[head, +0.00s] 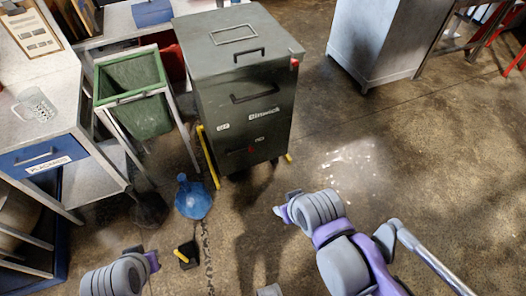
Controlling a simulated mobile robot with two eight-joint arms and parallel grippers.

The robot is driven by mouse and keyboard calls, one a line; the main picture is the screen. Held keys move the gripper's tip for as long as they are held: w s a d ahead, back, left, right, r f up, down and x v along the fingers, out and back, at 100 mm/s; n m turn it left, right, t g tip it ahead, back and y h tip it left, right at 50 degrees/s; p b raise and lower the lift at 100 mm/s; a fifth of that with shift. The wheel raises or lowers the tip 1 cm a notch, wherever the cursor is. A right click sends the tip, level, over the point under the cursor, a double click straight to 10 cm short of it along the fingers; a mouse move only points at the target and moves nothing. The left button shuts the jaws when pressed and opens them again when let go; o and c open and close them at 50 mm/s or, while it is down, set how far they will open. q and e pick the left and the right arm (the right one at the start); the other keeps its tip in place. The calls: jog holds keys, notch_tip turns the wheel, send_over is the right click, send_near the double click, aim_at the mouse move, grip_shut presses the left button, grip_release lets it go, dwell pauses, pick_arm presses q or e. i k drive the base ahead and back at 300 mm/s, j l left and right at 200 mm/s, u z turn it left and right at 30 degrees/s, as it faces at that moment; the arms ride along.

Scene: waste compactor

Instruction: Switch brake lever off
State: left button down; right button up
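A dark grey-green compactor cabinet (255,100) stands in the upper middle of the head view, with handles on its lid and front and small white labels. No part is clearly marked as the brake lever. A yellow bar (208,157) stands tilted at the cabinet's lower left side, and a small red part (251,149) shows low on its front. My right gripper (279,211) is in front of the cabinet, apart from it. My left gripper (153,261) is low at the left, apart from the cabinet. I cannot tell whether either gripper is open or shut.
A green bin (134,92) in a metal frame stands beside the cabinet. A workbench (45,130) is at the left.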

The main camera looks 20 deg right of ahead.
aim_at(251, 150)
jog(key=i+l, duration=0.1)
jog(key=l, duration=1.15)
jog(key=i, duration=0.05)
